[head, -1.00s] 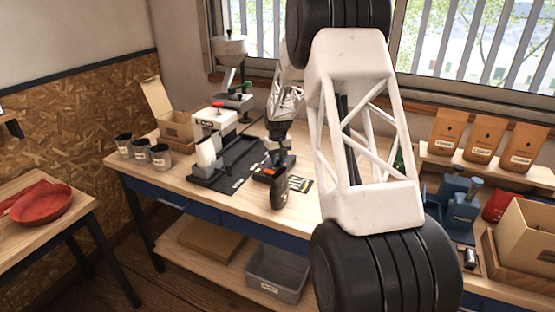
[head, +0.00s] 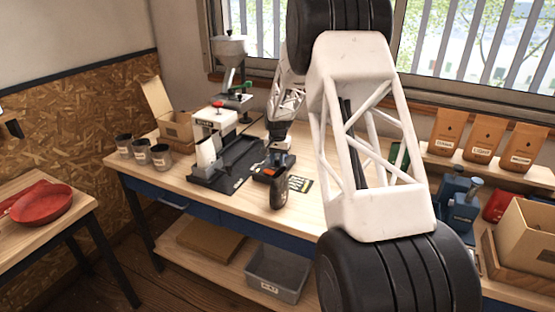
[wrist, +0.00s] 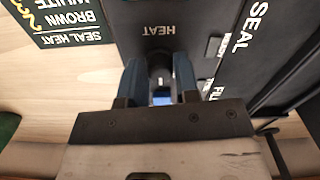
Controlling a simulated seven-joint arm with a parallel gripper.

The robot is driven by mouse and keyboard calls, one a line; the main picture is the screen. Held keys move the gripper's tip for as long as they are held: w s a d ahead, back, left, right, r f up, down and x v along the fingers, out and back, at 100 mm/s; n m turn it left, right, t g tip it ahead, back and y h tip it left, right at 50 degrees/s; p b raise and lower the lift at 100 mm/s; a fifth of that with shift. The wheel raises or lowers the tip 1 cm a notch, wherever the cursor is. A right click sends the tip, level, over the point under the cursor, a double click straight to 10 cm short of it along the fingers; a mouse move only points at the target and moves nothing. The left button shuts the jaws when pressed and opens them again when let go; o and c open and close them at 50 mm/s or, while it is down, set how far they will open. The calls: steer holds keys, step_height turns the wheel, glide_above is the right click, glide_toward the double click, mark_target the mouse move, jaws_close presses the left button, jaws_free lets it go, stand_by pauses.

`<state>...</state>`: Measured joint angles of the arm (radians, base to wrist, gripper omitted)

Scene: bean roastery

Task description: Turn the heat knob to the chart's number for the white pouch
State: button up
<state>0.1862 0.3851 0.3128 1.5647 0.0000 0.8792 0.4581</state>
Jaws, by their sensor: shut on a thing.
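The heat knob (wrist: 159,72) is a small dark knob below the HEAT lettering on the black sealer panel (wrist: 205,20). My gripper (wrist: 160,88) has its two blue-grey fingers shut on the knob, one on each side. The fingers hide most of the knob, and I cannot read its setting. The dark chart (wrist: 55,22) is cut off at the upper left of the wrist view; SEAL HEAT, BROWN and WHITE show upside down, with yellow handwriting partly in view. In the head view the chart (head: 301,185) is too small to read.
Several dark cups (head: 141,151) and an open carton (head: 176,128) stand at the bench's left. A grinder (head: 231,70) is behind the sealer. A dark rounded item (head: 279,192) is at the front edge. Brown bags (head: 483,136) line the right shelf.

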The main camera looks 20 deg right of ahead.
mark_target(277, 160)
stand_by(0.4)
steer(key=o, duration=0.9)
steer(key=shift+r, duration=3.95)
